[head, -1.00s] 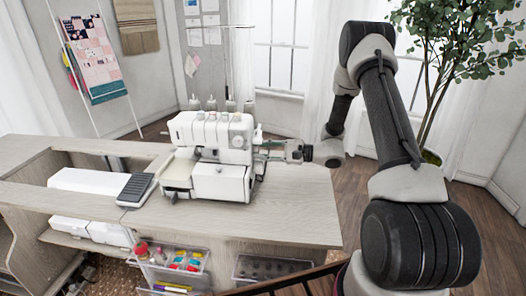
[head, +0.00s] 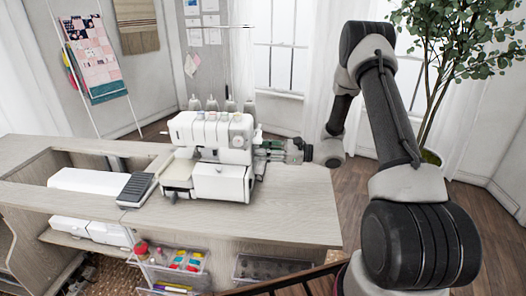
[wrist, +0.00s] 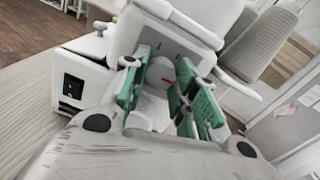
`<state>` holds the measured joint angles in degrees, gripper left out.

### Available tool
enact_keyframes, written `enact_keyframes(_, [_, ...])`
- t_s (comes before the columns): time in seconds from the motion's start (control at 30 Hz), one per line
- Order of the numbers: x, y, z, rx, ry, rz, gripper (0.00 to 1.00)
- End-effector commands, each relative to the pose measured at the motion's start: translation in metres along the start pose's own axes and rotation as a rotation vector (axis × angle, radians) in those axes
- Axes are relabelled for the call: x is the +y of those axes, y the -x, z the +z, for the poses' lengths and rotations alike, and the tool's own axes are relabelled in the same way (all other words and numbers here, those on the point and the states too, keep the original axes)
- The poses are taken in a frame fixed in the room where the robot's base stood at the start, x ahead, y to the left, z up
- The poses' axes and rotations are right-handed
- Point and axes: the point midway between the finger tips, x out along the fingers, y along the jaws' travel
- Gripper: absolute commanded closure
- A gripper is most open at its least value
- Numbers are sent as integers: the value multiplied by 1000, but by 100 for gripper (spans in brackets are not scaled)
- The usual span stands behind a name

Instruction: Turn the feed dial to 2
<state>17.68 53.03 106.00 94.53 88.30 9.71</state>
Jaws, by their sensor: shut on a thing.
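The white sewing machine (head: 212,150) stands on the wooden cabinet top. My gripper (head: 262,152) reaches in from the right at the machine's right side. In the wrist view, my gripper's green-padded fingers (wrist: 161,82) are on either side of a pale round dial (wrist: 160,70) on the machine's side and are shut on it. A small red mark shows near the dial's edge. I cannot read which number the dial is set to. In the head view the dial is hidden.
A black-topped foot pedal (head: 136,188) lies left of the machine on the cabinet top (head: 295,205). Thread cones (head: 212,104) stand behind the machine. A clear bin (head: 172,262) with coloured items hangs below the front edge. The cabinet top right of the machine is clear.

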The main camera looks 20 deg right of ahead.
Motion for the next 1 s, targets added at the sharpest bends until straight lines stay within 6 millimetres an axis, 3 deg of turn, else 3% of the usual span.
enact_keyframes(0.47, [0,1,-2,4,-18,-1,96])
enact_keyframes(0.5, [0,1,-2,4,-18,-1,70])
enact_keyframes(0.57, [0,1,-2,4,-17,-1,61])
enact_keyframes(0.87, [0,1,-1,2,-15,0,61])
enact_keyframes(1.0, [0,14,-1,2,-15,-2,61])
